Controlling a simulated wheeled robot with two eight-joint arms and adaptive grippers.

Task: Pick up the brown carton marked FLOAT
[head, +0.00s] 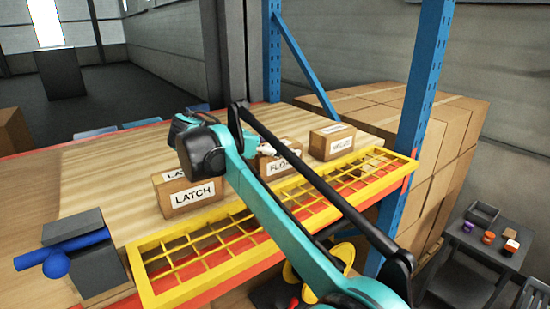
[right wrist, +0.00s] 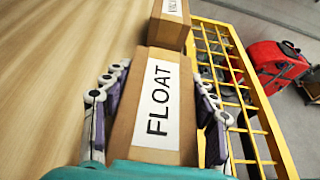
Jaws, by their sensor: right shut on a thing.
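The brown carton marked FLOAT (right wrist: 130,125) is between the fingers of my right gripper (right wrist: 160,82) in the right wrist view. The fingers are shut on its two sides, and its white label faces the camera. In the head view the FLOAT carton (head: 270,168) is on the wooden shelf, partly covered by my teal right arm. The right gripper is mostly hidden there behind the arm. I cannot tell whether the carton touches the shelf. My left gripper is not in view.
A LATCH carton (head: 188,196) stands left of it, with another label partly visible behind. Another carton (head: 331,143) stands to the right; it also shows in the right wrist view (right wrist: 168,30). A yellow grid (head: 160,297) edges the shelf front. A blue upright (head: 418,110) stands at right.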

